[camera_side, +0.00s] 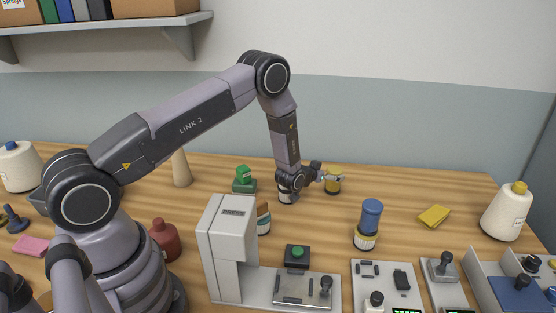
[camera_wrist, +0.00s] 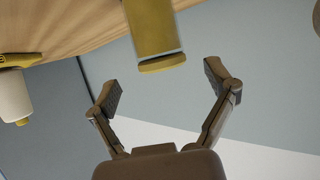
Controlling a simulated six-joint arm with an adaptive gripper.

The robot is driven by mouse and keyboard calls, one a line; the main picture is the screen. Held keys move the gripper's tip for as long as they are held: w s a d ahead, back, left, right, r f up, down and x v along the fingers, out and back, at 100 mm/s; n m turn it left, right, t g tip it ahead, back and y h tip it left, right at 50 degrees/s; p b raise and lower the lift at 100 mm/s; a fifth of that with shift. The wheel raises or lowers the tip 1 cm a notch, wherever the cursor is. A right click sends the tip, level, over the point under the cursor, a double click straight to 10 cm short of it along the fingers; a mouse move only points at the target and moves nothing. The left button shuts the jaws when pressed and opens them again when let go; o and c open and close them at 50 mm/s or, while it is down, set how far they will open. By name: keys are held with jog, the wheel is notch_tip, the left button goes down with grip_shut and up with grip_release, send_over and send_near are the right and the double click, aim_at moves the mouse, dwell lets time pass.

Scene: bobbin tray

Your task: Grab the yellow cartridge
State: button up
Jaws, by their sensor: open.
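The yellow cartridge (camera_side: 333,184) stands upright on the wooden table in the side view, right at my gripper (camera_side: 325,176). In the wrist view the yellow cartridge (camera_wrist: 152,25) shows at the top, with a yellow end disc below a pale band. Its far end is cut off by the picture edge. My gripper (camera_wrist: 163,80) is open and empty, its two fingers spread wide. The cartridge end lies between and slightly beyond the fingertips, with a gap on both sides. In the side view the fingers partly cover the cartridge.
A blue cartridge (camera_side: 369,220) stands in front to the right, and a green one (camera_side: 244,176) behind to the left. A yellow sponge-like block (camera_side: 434,216) and a white cone (camera_side: 507,212) are at right. A white machine (camera_side: 226,250) stands in front.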

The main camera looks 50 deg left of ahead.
aim_at(332, 171)
jog(key=x, duration=0.4)
jog(key=shift+f, duration=0.15)
jog(key=shift+c, duration=0.3)
jog(key=shift+s, duration=0.1)
jog(key=c, duration=1.2)
jog(key=shift+c, duration=0.3)
